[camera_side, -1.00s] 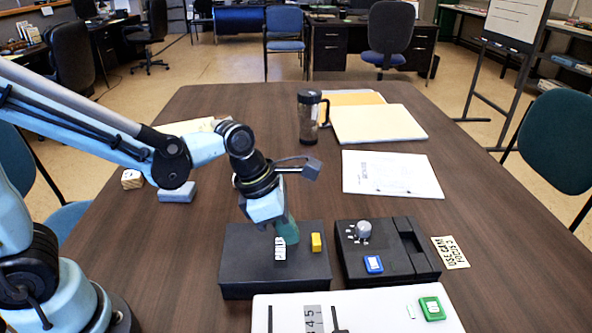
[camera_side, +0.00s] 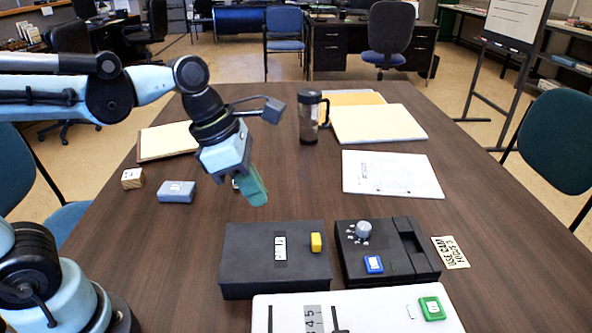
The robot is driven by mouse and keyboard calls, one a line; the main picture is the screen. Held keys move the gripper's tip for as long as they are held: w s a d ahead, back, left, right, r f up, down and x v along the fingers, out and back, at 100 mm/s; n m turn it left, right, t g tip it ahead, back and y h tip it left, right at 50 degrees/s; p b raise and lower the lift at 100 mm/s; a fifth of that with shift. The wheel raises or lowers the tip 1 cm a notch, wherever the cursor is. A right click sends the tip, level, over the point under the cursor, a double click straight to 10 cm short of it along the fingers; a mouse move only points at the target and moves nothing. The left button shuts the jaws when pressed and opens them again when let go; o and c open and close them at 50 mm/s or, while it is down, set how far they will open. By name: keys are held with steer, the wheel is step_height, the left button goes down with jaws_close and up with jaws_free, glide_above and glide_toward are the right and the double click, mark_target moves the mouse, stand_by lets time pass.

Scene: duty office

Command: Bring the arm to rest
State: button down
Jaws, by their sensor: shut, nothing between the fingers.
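My gripper (camera_side: 257,198) is shut and empty. It hangs in the air above the table (camera_side: 300,185), behind the black box at the left as seen in the picture. The black box (camera_side: 245,262) has a white labelled piece (camera_side: 280,248) and a yellow block (camera_side: 316,242) on its top. My gripper is apart from both of them. My arm reaches in from the left.
A black device (camera_side: 400,272) with a knob (camera_side: 364,229) and a blue block (camera_side: 373,264) stands at right. A white panel (camera_side: 385,312) bears a green block (camera_side: 432,308). A wooden block (camera_side: 132,178), blue-grey block (camera_side: 176,191), mug (camera_side: 309,118), and papers (camera_side: 390,174) lie around.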

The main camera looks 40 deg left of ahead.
steer(key=a+f+m+t+y, duration=0.1)
steer(key=a+m, duration=0.3)
steer(key=m, duration=0.9)
steer(key=s+a+f+m+t+y, duration=0.1)
steer(key=a+m+t+y, duration=0.1)
steer(key=m, duration=1.2)
steer(key=shift+s+a+f+t, duration=0.25)
steer(key=shift+a+t, duration=0.35)
steer(key=shift+a, duration=0.45)
